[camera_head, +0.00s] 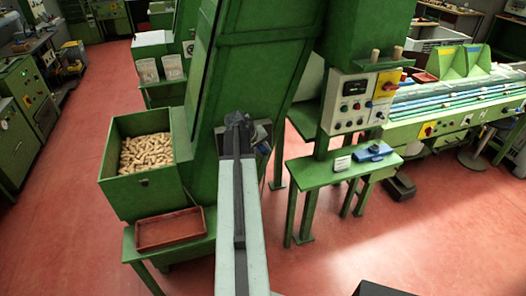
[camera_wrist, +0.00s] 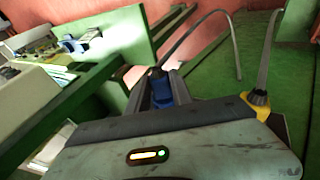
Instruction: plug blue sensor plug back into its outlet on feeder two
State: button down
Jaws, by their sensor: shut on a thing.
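The blue sensor plug (camera_wrist: 160,90) sits between the two grey fingers of my gripper (camera_wrist: 159,74) in the wrist view. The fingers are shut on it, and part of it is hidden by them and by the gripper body. In the head view my gripper (camera_head: 240,121) is at the front of the tall green machine, its fingers largely hidden by my arm. A small blue patch (camera_head: 263,148) shows just right of the arm; I cannot tell whether it is the plug. I cannot make out the outlet in either view.
A green bin of corks (camera_head: 147,152) and a red tray (camera_head: 169,229) stand left of my arm. A green side table (camera_head: 315,177) with a blue device (camera_head: 374,151) stands right, under a control box (camera_head: 350,103).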

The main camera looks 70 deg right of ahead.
jog(key=shift+w+d, duration=0.45)
jog(key=shift+d, duration=0.15)
dwell(0.4)
jog(key=c, duration=1.1)
grip_release()
jog(key=shift+o, duration=0.2)
jog(key=p+v, duration=0.6)
jog(key=v, duration=0.2)
jog(key=shift+p, duration=0.3)
jog(key=shift+d+f, duration=0.1)
